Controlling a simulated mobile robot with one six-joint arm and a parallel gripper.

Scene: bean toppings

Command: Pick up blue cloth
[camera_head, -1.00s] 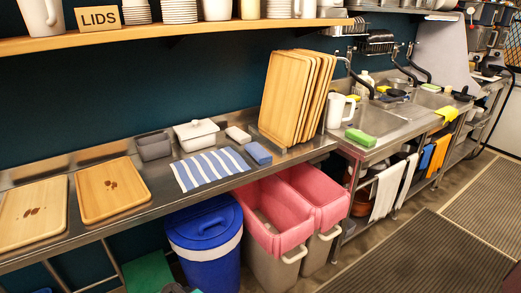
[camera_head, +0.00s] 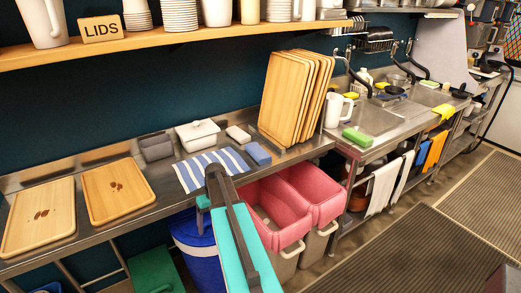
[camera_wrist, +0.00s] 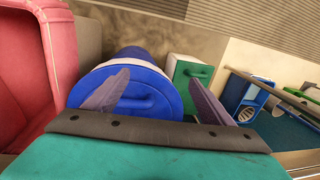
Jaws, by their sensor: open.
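A small folded blue cloth (camera_head: 258,154) lies on the steel counter, at the right end of a blue-and-white striped towel (camera_head: 212,168). My gripper (camera_wrist: 157,90) is open and empty in the wrist view, its two grey fingers spread in front of the blue bin's lid. The cloth does not show in the wrist view. In the head view my teal and dark arm rises from the bottom, its upper end just below the striped towel, in front of the counter edge. The fingertips cannot be made out clearly there.
A blue bin (camera_head: 190,246) and pink-lined bins (camera_head: 272,212) stand below the counter's front edge. Upright wooden trays (camera_head: 290,98) stand right of the cloth.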

